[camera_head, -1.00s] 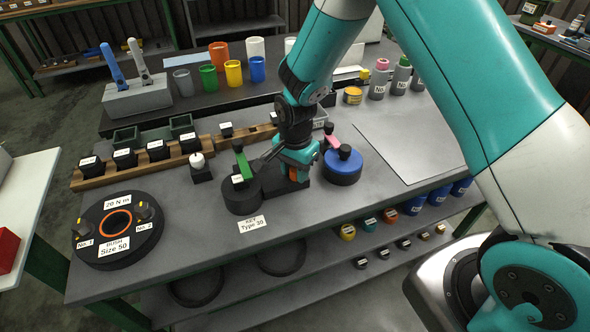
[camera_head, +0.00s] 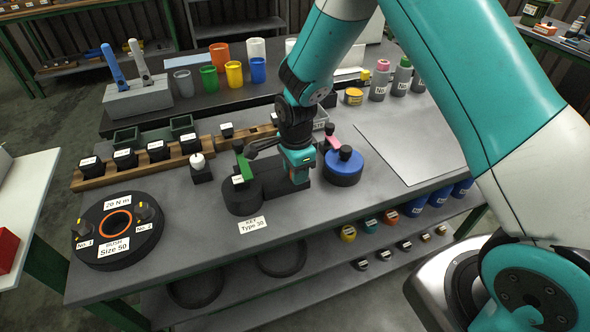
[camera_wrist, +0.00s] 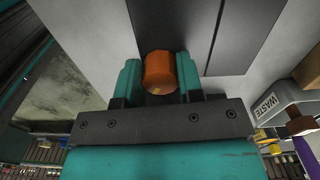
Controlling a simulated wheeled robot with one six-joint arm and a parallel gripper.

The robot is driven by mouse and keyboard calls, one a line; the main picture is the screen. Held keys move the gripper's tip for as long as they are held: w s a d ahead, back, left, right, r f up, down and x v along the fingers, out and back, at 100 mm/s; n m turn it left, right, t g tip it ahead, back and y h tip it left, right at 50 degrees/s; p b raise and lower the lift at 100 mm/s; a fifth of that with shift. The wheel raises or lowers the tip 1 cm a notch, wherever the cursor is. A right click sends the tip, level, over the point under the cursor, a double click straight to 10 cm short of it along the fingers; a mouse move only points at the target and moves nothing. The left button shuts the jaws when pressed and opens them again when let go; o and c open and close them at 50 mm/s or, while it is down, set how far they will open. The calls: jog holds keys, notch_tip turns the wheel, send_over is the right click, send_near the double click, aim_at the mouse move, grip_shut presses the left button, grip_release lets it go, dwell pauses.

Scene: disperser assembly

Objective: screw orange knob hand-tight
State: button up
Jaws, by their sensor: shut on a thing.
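The orange knob (camera_wrist: 160,73) shows in the wrist view as a short orange cylinder between the two teal fingers of my gripper (camera_wrist: 157,66). My gripper is shut on the knob's sides. In the head view my gripper (camera_head: 299,180) points down at the dark fixture between the black round pot (camera_head: 242,199) and the blue-topped round part (camera_head: 343,166). There the gripper hides the knob, and how the knob sits on its thread cannot be seen.
A green lever (camera_head: 244,166) stands by the black pot and a pink one (camera_head: 332,143) by the blue part, both close to my gripper. A black round bush fixture (camera_head: 118,254) is at the left. A flat grey plate (camera_head: 412,140) leaves free room at the right.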

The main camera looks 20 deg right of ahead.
jog(key=shift+w, duration=0.1)
jog(key=o, duration=0.9)
notch_tip(320, 180, up, 18)
jog(key=shift+f+b, duration=0.25)
jog(key=shift+b, duration=0.55)
jog(key=s+a+r+n+y, duration=0.1)
jog(key=s+r+n, duration=0.1)
jog(key=s+n, duration=0.6)
jog(key=s+a+r+n+y, duration=0.1)
jog(key=s+a+r+n, duration=0.1)
jog(key=s+n, duration=0.6)
jog(key=s+a+r+n+y, duration=0.1)
jog(key=s+r+n+y, duration=0.1)
jog(key=s+n, duration=0.6)
jog(key=shift+s+a+r, duration=0.2)
jog(key=shift+s+a, duration=0.05)
jog(key=shift+s, duration=0.25)
